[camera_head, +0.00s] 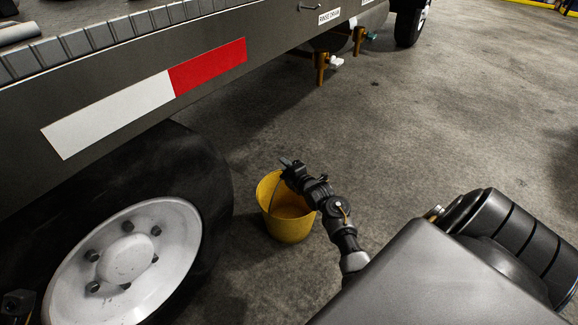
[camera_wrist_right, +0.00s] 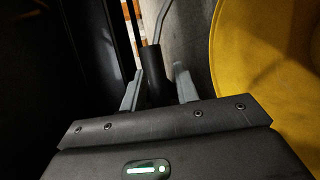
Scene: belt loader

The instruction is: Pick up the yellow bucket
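The yellow bucket (camera_head: 288,224) stands upright on the concrete floor beside the vehicle's wheel. My right gripper (camera_head: 291,165) is over the bucket's far rim, with its arm reaching across the bucket's right side. In the right wrist view, the bucket's yellow wall (camera_wrist_right: 262,60) fills the right side. The dark grip of the bucket's wire handle (camera_wrist_right: 154,76) is between the two fingers of the right gripper (camera_wrist_right: 158,88). The fingers are apart, with a small gap on the right of the grip. A dark part of my left arm (camera_head: 16,305) shows at the bottom left corner; its fingers cannot be made out.
The black tyre and white wheel hub (camera_head: 128,260) are close on the bucket's left. The vehicle's side panel with a white and red strip (camera_head: 150,98) overhangs above. Brass valves (camera_head: 320,66) hang under it farther back. The floor (camera_head: 440,120) to the right is clear.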

